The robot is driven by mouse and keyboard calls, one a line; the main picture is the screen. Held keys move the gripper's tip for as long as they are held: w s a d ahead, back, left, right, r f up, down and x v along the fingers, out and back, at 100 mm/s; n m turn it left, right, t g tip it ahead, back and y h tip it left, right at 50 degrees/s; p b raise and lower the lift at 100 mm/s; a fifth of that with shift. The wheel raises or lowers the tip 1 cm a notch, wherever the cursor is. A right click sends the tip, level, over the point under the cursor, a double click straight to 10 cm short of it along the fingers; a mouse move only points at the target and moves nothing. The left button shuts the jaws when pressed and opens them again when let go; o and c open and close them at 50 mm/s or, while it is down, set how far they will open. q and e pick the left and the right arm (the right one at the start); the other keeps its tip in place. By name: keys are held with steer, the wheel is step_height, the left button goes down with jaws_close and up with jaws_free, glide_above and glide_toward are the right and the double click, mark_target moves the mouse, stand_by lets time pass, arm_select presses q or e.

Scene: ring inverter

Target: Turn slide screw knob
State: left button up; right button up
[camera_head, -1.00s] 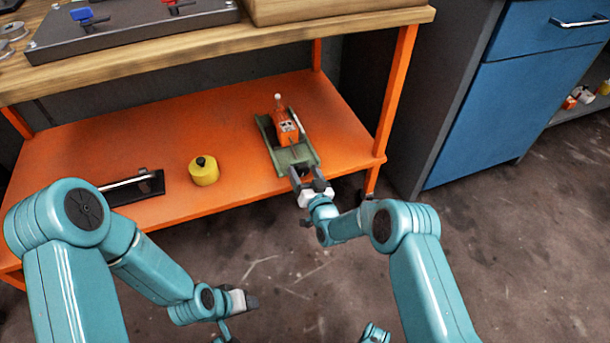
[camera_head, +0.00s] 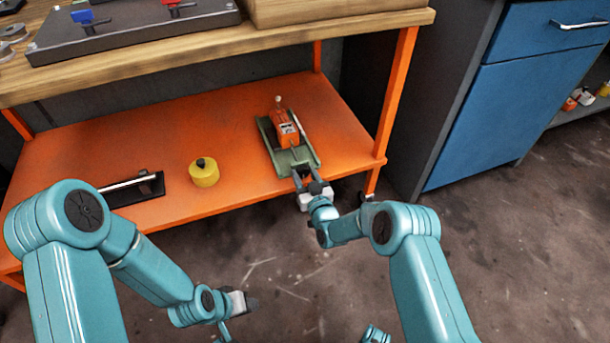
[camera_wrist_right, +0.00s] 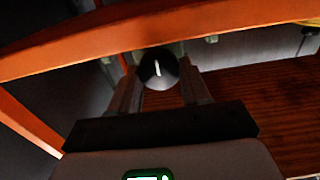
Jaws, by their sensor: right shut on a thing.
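The slide device stands on the orange lower shelf in the head view, with a long green base (camera_head: 298,158) and an orange carriage block (camera_head: 285,133) on it. Its black round screw knob (camera_wrist_right: 158,67) shows in the right wrist view, with a white line pointing nearly upright. My right gripper (camera_head: 307,183) is at the near end of the green base; in the right wrist view its fingers (camera_wrist_right: 160,90) are on both sides of the knob, shut on it. The fingers partly hide the knob in the head view. My left gripper (camera_head: 245,302) hangs low over the floor, away from the device; its jaw opening is unclear.
A yellow cylinder (camera_head: 204,173) and a dark bracket with a light bar (camera_head: 135,187) are left on the shelf (camera_head: 110,140). An orange table leg (camera_head: 396,90) stands right of the device. The shelf between cylinder and device is clear.

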steer(key=shift+f+n, duration=0.1)
steer(key=shift+n, duration=1.5)
steer(key=shift+n, duration=0.3)
steer(key=o, duration=1.1)
steer(key=shift+c, duration=0.2)
arm_select(q)
steer(key=shift+r, duration=0.1)
arm_select(e)
steer(key=shift+s, duration=0.1)
arm_select(q)
steer(key=s+d+r+g+p, duration=0.1)
steer(key=s+r+p, duration=0.4)
steer(key=r+p, duration=0.1)
steer(key=shift+r+g+p, duration=0.25)
steer(key=shift+g+p, duration=0.1)
steer(key=shift+g, duration=0.05)
arm_select(e)
steer(key=v, duration=1.6)
